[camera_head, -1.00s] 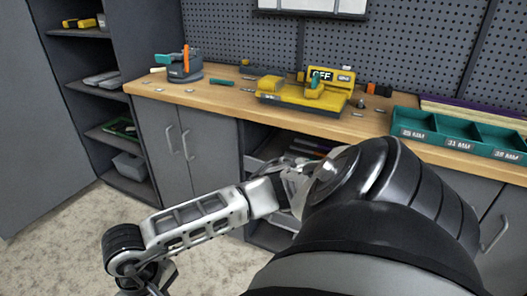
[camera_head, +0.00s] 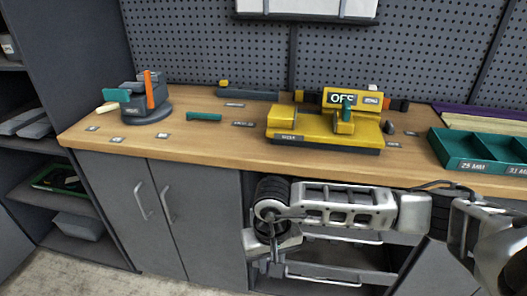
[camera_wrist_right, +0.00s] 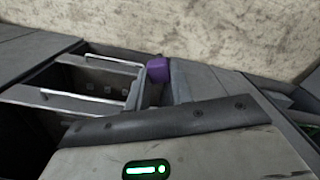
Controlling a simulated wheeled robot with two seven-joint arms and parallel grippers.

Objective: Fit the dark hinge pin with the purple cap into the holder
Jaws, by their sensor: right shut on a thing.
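The purple cap (camera_wrist_right: 158,68) of the hinge pin shows between the fingers of my right gripper (camera_wrist_right: 160,82) in the right wrist view. The gripper is shut on the pin; the dark shaft cannot be told apart from the fingers. In the head view my right arm comes in from the right, and its wrist end hangs low in front of the bench, below the worktop edge. The pin cannot be made out there. A yellow fixture (camera_head: 300,126) with a green lever and an OFF sign sits on the bench; I cannot tell whether it is the holder. My left gripper is out of view.
A grey device with an orange upright (camera_head: 150,90) stands at the left of the wooden worktop (camera_head: 215,150). A teal compartment tray (camera_head: 455,162) is at the right. Small loose parts lie around. Grey cabinet doors (camera_head: 160,215) and an open shelf are below. Pegboard closes the back.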

